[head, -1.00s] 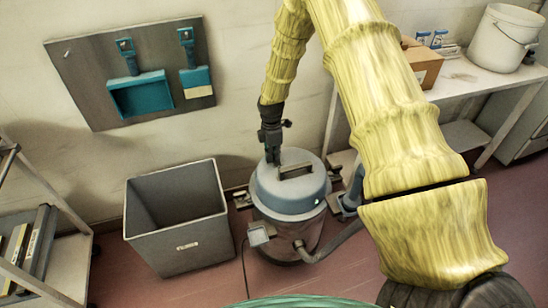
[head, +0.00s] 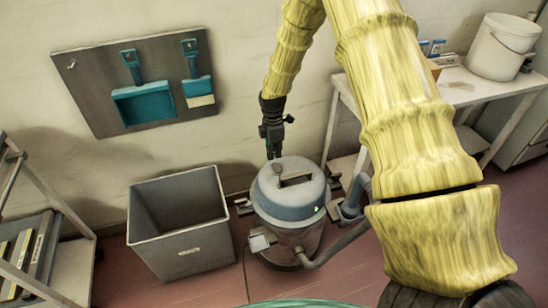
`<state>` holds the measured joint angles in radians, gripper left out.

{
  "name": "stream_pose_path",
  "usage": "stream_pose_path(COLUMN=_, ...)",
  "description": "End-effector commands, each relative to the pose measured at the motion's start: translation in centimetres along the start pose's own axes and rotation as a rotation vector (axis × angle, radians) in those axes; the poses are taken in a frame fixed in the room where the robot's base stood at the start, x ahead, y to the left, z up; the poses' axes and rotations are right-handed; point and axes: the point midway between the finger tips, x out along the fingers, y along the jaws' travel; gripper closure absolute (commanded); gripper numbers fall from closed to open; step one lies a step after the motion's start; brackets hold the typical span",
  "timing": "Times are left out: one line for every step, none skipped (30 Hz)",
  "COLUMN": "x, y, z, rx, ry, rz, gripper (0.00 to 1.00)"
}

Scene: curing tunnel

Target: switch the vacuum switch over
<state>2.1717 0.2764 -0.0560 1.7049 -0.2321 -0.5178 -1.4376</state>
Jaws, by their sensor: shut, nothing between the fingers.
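The vacuum (head: 288,212) is a round grey drum with a blue-grey lid and a dark top handle, standing on the floor. A small pale box (head: 260,240) sits at its front left; I cannot tell whether it is the switch or which way any lever lies. A small green light (head: 316,210) shows on the lid's right side. My gripper (head: 273,156) is shut and empty, pointing down above the back left of the lid, apparently just clear of it.
A grey open bin (head: 180,252) stands left of the vacuum. A hose (head: 333,246) curves off its right side. A white table (head: 480,88) with a bucket (head: 503,46) is at right, a shelf rack (head: 65,265) at left.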

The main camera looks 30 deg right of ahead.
Motion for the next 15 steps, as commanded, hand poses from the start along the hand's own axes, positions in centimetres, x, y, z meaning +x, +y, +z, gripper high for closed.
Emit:
stream_pose_path(x=-0.8, y=-0.1, z=0.0, rx=0.0, ry=0.001, rz=0.003, gripper=1.0)
stream_pose_path(x=-1.2, y=-0.2, z=0.0, rx=0.0, ry=0.001, rz=0.002, gripper=1.0)
stream_pose_path(x=-1.9, y=-0.3, z=0.0, rx=-0.001, ry=0.001, rz=0.002, gripper=1.0)
stream_pose_path(x=-2.3, y=-0.4, z=0.0, rx=-0.001, ry=0.001, rz=0.002, gripper=1.0)
stream_pose_path(x=-2.7, y=-0.4, z=0.0, rx=-0.002, ry=0.0, rz=0.002, gripper=1.0)
stream_pose_path(x=-3.3, y=-0.5, z=0.0, rx=-0.002, ry=0.001, rz=0.003, gripper=1.0)
stream_pose_path(x=-3.8, y=-0.6, z=0.0, rx=-0.001, ry=0.001, rz=0.003, gripper=1.0)
stream_pose_path(x=-4.1, y=-0.7, z=0.0, rx=-0.001, ry=0.001, rz=0.003, gripper=1.0)
stream_pose_path(x=-4.6, y=-0.8, z=0.0, rx=-0.001, ry=0.001, rz=0.002, gripper=1.0)
stream_pose_path(x=-5.0, y=-0.9, z=0.0, rx=0.0, ry=0.001, rz=0.001, gripper=1.0)
stream_pose_path(x=-5.3, y=-0.9, z=0.0, rx=0.0, ry=0.001, rz=0.001, gripper=1.0)
stream_pose_path(x=-5.7, y=-1.0, z=0.0, rx=0.0, ry=0.001, rz=0.001, gripper=1.0)
stream_pose_path(x=-5.9, y=-1.1, z=0.0, rx=0.0, ry=0.001, rz=0.001, gripper=1.0)
stream_pose_path(x=-6.2, y=-1.1, z=0.0, rx=0.0, ry=0.001, rz=0.002, gripper=1.0)
stream_pose_path(x=-6.5, y=-1.1, z=0.0, rx=0.0, ry=0.0, rz=0.002, gripper=1.0)
